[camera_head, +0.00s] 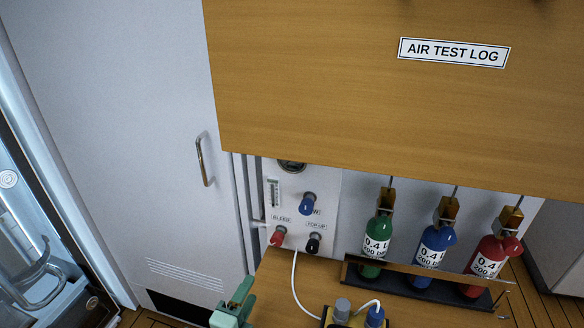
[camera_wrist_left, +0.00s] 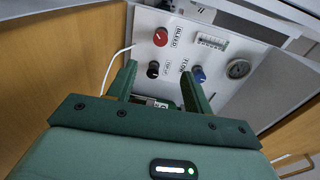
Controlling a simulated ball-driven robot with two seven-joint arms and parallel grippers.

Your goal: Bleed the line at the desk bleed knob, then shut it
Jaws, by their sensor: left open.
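The fill panel (camera_head: 325,193) is a pale upright plate behind the desk. Its red bleed knob (camera_head: 278,236) sits at the lower left under the BLEED label; it also shows in the left wrist view (camera_wrist_left: 161,37). A black top-up knob (camera_head: 313,243) is to its right, and a blue knob (camera_head: 307,204) is above. My left gripper (camera_head: 240,296) is open at the bottom of the head view, below and in front of the panel. My right gripper is out of view.
A wooden board labelled AIR TEST LOG (camera_head: 454,53) overhangs the panel. Green (camera_head: 377,240), blue (camera_head: 433,250) and red (camera_head: 487,260) bottles stand in a rack at the right. A white hose (camera_head: 294,285) crosses the desk (camera_head: 280,272). A handled white door (camera_head: 130,150) is left.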

